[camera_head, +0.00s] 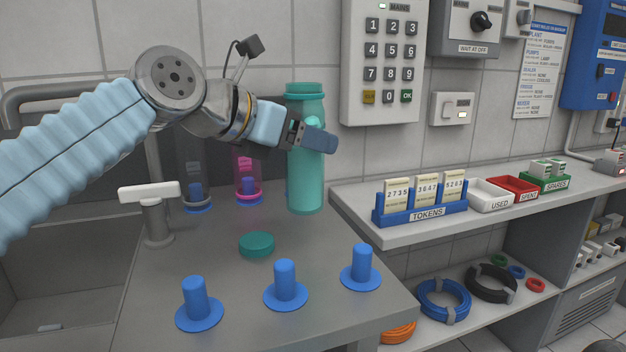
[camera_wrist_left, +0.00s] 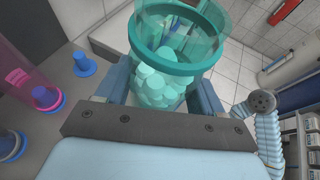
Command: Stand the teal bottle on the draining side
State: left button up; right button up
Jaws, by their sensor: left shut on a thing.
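The teal bottle (camera_head: 305,185) is upright at the back right of the grey counter, near the wall. My left gripper (camera_head: 318,137) is shut around its upper middle from the left. In the left wrist view the bottle (camera_wrist_left: 178,68) has an open, lidless mouth, and pale teal rounded pieces show inside. I cannot tell whether its base touches the counter. A teal lid (camera_head: 257,244) lies flat on the counter in front of it. My right gripper is in neither view.
Three blue pegs (camera_head: 285,284) stand along the counter's front. Behind my left arm, a clear tube (camera_head: 194,165) and a pink-ringed tube (camera_head: 247,180) stand on blue bases. A white-handled tap (camera_head: 150,192) and sink are left. A blue token rack (camera_head: 422,212) sits on the right shelf.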

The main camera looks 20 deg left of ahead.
aim_at(311, 173)
pick_arm(q)
jog(key=shift+w+d+f, duration=0.1)
jog(key=shift+w+f, duration=0.8)
jog(key=shift+f, duration=0.2)
jog(key=f+b, duration=0.1)
jog(key=f, duration=0.1)
jog(key=w+f, duration=0.1)
jog(key=f, duration=0.1)
jog(key=shift+w+f+b, duration=0.15)
jog(key=shift+f+b, duration=0.1)
jog(key=shift+b, duration=0.1)
jog(key=shift+f, duration=0.15)
jog(key=o, duration=1.1)
jog(key=shift+o, duration=0.2)
